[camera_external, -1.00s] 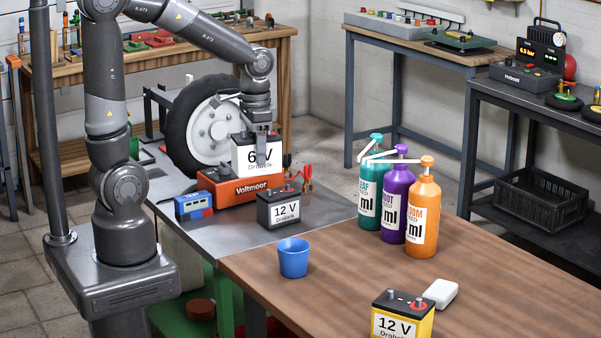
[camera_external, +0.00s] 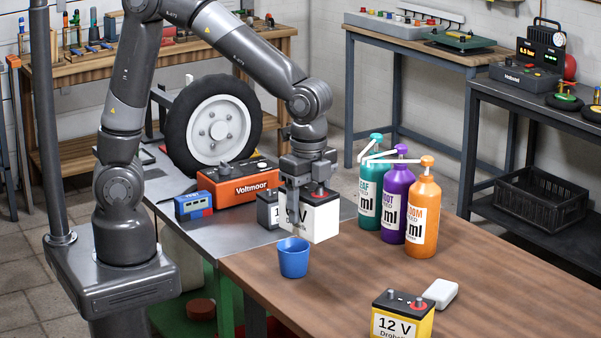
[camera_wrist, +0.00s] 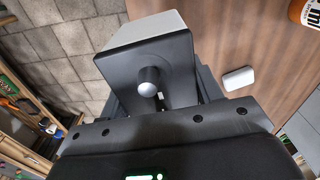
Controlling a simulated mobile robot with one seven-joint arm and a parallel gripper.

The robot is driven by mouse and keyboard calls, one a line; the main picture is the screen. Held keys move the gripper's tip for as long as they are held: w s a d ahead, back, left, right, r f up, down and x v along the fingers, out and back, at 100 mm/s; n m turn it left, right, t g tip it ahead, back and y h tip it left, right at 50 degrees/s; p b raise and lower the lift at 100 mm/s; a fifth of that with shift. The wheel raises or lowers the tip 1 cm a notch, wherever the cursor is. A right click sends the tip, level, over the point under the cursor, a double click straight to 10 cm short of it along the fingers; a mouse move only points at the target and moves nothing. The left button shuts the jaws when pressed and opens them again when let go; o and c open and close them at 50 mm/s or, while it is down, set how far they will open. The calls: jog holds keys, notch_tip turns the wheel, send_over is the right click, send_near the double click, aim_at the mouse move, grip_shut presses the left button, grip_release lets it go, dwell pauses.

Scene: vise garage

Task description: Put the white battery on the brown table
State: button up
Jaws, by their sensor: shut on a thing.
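A blue cup (camera_external: 294,258) stands close below the battery. A black 12 V battery (camera_external: 268,210) is partly hidden behind it. Several bottles (camera_external: 423,215) stand at the table's back edge. A yellow battery (camera_external: 402,318) and a white block (camera_external: 441,292) are at the front. The table's middle is clear.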

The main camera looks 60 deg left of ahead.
jog(key=s+d+m, duration=0.2)
jog(key=s+d, duration=0.2)
send_over(341, 290)
notch_tip(341, 290, down, 12)
jog(key=shift+f, duration=1.9)
jog(key=o, duration=1.8)
jog(key=shift+f, duration=0.15)
jog(key=shift+c, duration=0.2)
